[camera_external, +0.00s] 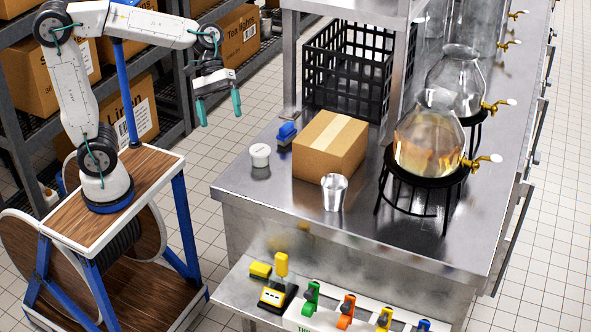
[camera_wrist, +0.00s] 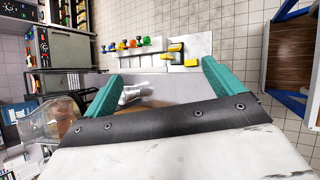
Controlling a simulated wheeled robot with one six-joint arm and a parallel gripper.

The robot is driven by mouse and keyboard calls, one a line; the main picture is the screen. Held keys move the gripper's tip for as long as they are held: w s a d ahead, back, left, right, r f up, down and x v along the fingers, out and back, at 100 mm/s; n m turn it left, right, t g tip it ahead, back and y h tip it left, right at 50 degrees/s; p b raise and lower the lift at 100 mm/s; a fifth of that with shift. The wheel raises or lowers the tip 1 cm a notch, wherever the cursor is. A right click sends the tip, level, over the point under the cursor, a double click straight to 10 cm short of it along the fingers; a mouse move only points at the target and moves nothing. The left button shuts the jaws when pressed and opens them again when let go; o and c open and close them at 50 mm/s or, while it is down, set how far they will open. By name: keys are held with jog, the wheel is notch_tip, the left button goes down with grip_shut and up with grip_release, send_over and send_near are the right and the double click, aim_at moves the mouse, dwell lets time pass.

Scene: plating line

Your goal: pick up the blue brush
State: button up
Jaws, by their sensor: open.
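The blue brush (camera_external: 287,131) lies on the steel counter (camera_external: 262,213) at its left edge, beside the cardboard box, in the external view. I cannot make it out in the wrist view. My gripper (camera_external: 220,108) is open and empty. It hangs in the air to the left of the counter and above it, apart from the brush. Its two teal fingers also show spread apart in the wrist view (camera_wrist: 165,82).
A cardboard box (camera_external: 330,146) stands right of the brush. A white tub (camera_external: 260,155), a clear cup (camera_external: 334,192), a black crate (camera_external: 346,75) and glass dispensers (camera_external: 428,140) are also on the counter. A lower shelf holds a yellow-handled device (camera_external: 277,290) and colored levers (camera_external: 346,310).

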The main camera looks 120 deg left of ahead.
jog(key=s+a+f+n+t+y, duration=0.15)
jog(key=a+n+t, duration=0.45)
jog(key=a, duration=1)
jog(key=a+f+n+t+y, duration=0.1)
jog(key=a+n+t+y, duration=0.15)
jog(key=a+n, duration=1.05)
jog(key=m+g, duration=0.1)
jog(key=m, duration=0.2)
send_near(291, 137)
jog(key=shift+f+x, duration=0.25)
jog(key=shift+x, duration=0.85)
jog(key=x, duration=0.7)
jog(key=shift+w, duration=0.3)
jog(key=c, duration=1.1)
